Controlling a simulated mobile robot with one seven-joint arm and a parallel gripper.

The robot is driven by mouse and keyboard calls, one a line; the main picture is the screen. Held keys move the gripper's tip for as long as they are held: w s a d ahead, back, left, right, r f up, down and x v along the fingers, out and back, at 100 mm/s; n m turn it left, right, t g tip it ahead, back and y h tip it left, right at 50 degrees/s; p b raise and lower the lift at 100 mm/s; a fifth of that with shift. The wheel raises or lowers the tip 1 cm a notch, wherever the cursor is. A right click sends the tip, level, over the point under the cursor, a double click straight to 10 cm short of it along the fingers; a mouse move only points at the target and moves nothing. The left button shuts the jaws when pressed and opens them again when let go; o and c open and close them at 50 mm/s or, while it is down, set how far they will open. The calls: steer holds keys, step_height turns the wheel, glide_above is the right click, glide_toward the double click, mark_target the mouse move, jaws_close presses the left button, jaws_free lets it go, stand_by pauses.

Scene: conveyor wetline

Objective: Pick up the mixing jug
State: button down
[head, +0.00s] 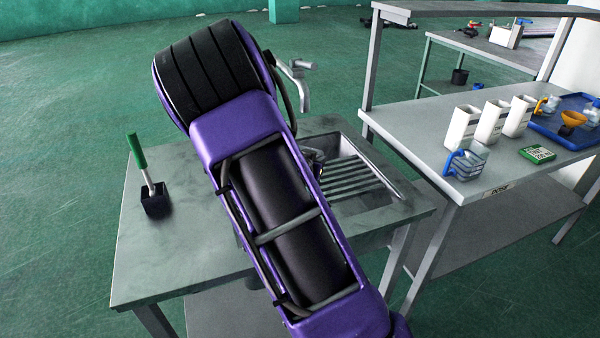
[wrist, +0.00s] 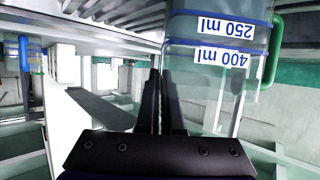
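The mixing jug (wrist: 215,85) is clear, with blue bands, a green handle and labels reading 250 ml and 400 ml. It appears upside down in the wrist view, close to my gripper (wrist: 161,95). The two dark fingers stand close together at the jug's left wall, one outside and one seen through the clear side. They look shut on that wall. The jug's base is cut off at the top of the wrist view, so I cannot tell whether it touches anything. In the head view my arm hides my gripper and most or all of the jug.
A metal sink table (head: 170,262) with a ribbed drain rack (head: 358,178) and a tap (head: 303,88) lies under my arm. The right-hand bench (head: 425,125) holds white cartons (head: 492,122), a blue-handled jug (head: 466,163) and a blue tray (head: 548,137).

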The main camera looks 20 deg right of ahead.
steer(key=shift+r, duration=0.25)
steer(key=shift+r+p, duration=1.5)
steer(key=shift+r, duration=3.25)
